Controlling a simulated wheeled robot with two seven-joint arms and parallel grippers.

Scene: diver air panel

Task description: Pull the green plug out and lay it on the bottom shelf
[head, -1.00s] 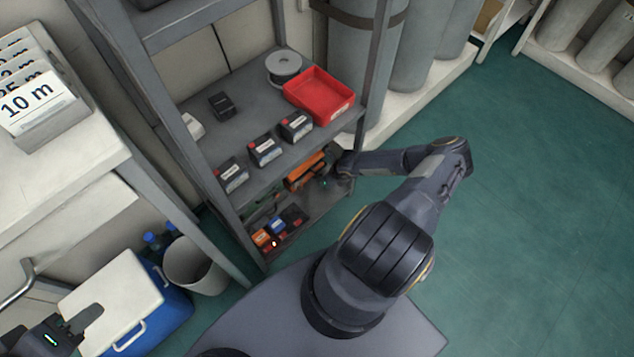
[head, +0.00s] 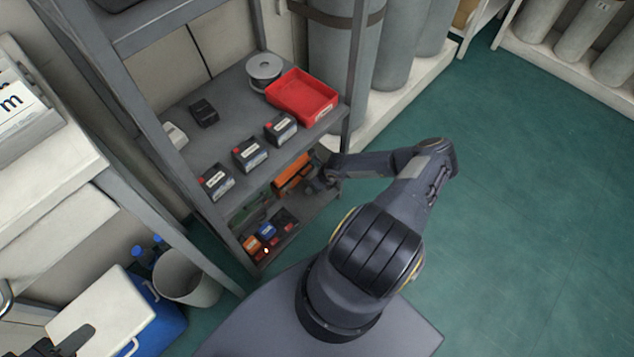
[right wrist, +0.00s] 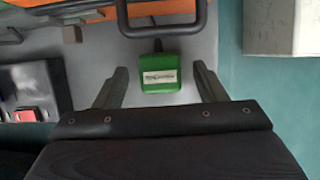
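The green plug (right wrist: 159,74) shows in the right wrist view as a small green block with a pale label and a short dark stub at its far end. It appears to lie on a grey surface, between and beyond the fingers of my right gripper (right wrist: 161,90), which is open and empty. In the head view the right gripper reaches into the bottom shelf (head: 300,218) of the grey rack, and its fingers and the plug cannot be made out. My left gripper (head: 72,341) is at the lower left edge, partly cut off; its opening is unclear.
An orange case (head: 292,175) with a dark handle (right wrist: 165,30) is just beyond the plug. Small boxes (head: 262,238) stand at the shelf's near end. The shelf above holds a red tray (head: 302,97). A bin (head: 190,278) and cooler (head: 110,312) stand left.

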